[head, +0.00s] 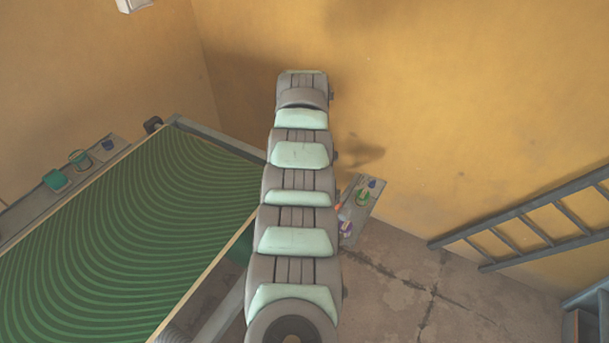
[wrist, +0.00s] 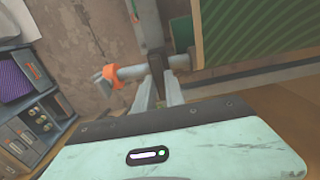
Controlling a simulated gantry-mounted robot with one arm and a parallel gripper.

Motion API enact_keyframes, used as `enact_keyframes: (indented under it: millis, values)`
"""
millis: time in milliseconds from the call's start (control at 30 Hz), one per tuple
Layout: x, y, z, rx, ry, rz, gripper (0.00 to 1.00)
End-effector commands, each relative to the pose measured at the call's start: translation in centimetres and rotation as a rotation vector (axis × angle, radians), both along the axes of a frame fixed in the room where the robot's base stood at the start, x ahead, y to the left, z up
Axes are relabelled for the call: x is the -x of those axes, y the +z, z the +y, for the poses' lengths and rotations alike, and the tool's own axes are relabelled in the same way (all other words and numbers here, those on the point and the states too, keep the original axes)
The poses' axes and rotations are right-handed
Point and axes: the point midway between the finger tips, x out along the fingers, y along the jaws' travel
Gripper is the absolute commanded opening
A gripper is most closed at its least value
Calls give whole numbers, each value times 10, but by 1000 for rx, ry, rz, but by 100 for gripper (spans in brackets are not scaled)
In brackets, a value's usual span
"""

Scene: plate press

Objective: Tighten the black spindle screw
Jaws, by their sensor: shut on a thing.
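In the wrist view, my gripper (wrist: 159,92) shows as two grey fingers beyond its pale green housing. It is shut on a small dark piece between the fingertips, which I take to be the black spindle screw (wrist: 157,68). Its shape is hard to make out. A grey bar (wrist: 132,72) with an orange ring (wrist: 112,77) runs crosswise there. The green striped plate (wrist: 249,30) is at upper right, and it also fills the left of the head view (head: 130,220). In the head view, my arm hides the gripper and screw.
A dark knob (head: 153,125) sits at the plate's far corner. A ledge (head: 25,205) with small items runs along its left. Drawers (wrist: 30,115) stand left in the wrist view.

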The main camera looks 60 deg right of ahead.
Motion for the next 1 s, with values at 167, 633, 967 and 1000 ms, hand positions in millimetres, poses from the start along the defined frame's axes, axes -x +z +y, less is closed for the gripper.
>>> enact_keyframes:
  millis: [167,633,967,1000]
  values:
    - [0,-1,0,0,-14,1,0]
    - [0,0,0,0,-14,0,28]
    - [0,0,0,0,-13,0,36]
    - [0,0,0,0,-13,0,36]
